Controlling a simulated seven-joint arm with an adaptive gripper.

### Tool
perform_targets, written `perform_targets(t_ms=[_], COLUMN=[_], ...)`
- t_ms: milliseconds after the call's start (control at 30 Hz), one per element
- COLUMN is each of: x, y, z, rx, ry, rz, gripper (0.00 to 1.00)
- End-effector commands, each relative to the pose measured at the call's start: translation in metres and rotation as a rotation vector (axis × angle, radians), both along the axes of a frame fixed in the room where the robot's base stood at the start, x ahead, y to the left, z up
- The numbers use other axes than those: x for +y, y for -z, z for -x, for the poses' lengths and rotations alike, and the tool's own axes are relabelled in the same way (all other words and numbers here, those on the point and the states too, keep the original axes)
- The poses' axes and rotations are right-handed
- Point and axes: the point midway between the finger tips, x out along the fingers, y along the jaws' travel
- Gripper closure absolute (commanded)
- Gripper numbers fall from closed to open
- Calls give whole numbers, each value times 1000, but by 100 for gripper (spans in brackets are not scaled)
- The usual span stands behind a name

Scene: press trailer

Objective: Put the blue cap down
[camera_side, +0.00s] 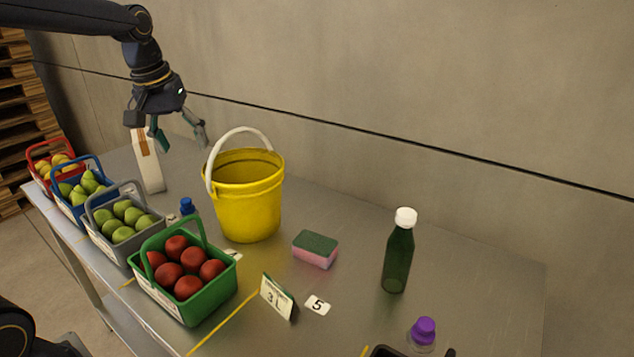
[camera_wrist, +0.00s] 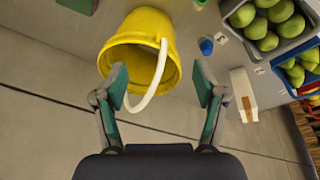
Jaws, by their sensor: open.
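A blue cap (camera_side: 187,205) shows beside the yellow bucket, behind the green basket; in the side view it seems to sit on top of a small bottle, mostly hidden by the baskets. The blue cap also shows in the wrist view (camera_wrist: 206,46), to the right of the bucket. My gripper (camera_side: 180,140) is open and empty, raised well above the table at the back left. In the wrist view my gripper's (camera_wrist: 161,80) two green-padded fingers are spread apart, with the bucket beyond them and the cap beyond the right finger.
The yellow bucket (camera_side: 248,210) with a raised white handle stands mid-table. Fruit baskets, including a green basket (camera_side: 228,283), line the front left. A white carton (camera_side: 150,170) stands behind them. A sponge (camera_side: 315,249), a green bottle (camera_side: 399,255) and a purple-capped bottle (camera_side: 423,331) are to the right.

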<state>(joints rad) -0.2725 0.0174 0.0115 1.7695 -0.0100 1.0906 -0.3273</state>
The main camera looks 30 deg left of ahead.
Motion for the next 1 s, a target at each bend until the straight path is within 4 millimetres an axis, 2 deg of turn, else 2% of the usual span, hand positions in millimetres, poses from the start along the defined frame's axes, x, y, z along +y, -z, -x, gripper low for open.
perform_targets(t_ms=[33, 100, 200, 300, 400, 567, 1000], x=[-24, -49, -76, -93, -102, -107, -107], y=[-8, -8, 0, 15, 28, 38, 38], z=[26, 59, 103, 137, 158, 171, 171], rx=[-34, -72, -124, -165, -194, -210, -208], ry=[85, 200, 348, 464, 542, 591, 590], rz=[-22, -51, -91, -125, -148, -164, -163], gripper=[29, 29, 29, 29, 29, 29, 29])
